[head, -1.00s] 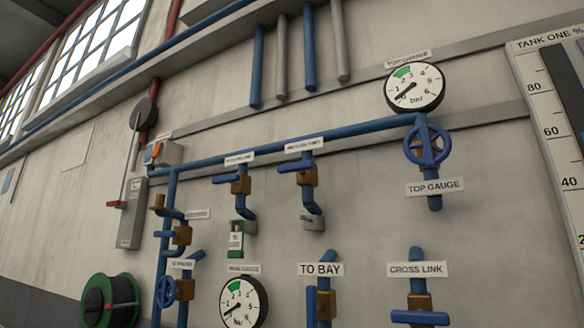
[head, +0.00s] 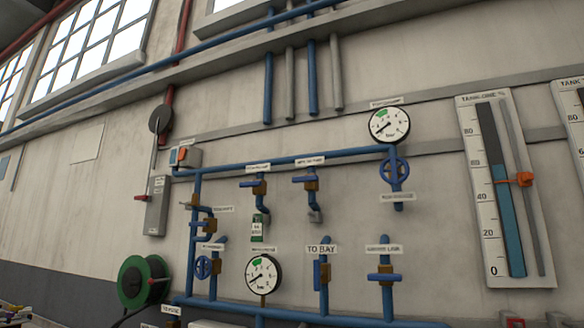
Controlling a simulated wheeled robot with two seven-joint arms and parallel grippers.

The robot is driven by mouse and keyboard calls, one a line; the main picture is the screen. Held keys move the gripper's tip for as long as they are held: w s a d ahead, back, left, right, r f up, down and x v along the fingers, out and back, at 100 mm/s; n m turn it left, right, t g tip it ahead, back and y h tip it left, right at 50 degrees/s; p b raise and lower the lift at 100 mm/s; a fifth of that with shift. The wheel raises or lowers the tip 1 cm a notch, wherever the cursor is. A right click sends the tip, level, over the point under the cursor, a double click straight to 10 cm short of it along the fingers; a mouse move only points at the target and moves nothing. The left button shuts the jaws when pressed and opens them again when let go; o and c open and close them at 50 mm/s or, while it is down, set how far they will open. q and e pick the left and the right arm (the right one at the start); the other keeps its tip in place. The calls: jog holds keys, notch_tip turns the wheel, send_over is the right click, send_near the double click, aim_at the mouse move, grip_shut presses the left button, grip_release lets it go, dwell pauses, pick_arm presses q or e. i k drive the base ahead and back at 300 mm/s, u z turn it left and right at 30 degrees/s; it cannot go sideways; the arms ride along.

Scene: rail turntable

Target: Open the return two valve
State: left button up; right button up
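Blue-handled valves with brass bodies sit on blue pipes on the wall in the head view. The labels of the upper left valve (head: 259,187) and the upper right valve (head: 311,184) are too blurred to read, so I cannot tell which valve is return two. Both of these valves have their blue handles lying sideways across the pipe. A green and white tag (head: 257,228) hangs below the upper left one. The valve under the TO BAY label (head: 322,275) has its handle along the pipe. The cross link valve (head: 384,277) has its handle across. Neither gripper shows.
A top gauge (head: 389,125) sits above a blue handwheel (head: 395,171), and another gauge (head: 263,274) is lower down. A tank one level board (head: 505,190) is at right. A green hose reel (head: 142,281) and grey lever box (head: 157,206) are at left.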

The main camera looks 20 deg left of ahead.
aim_at(308, 180)
jog(key=z, duration=0.8)
jog(key=i, duration=1.55)
jog(key=u, duration=0.8)
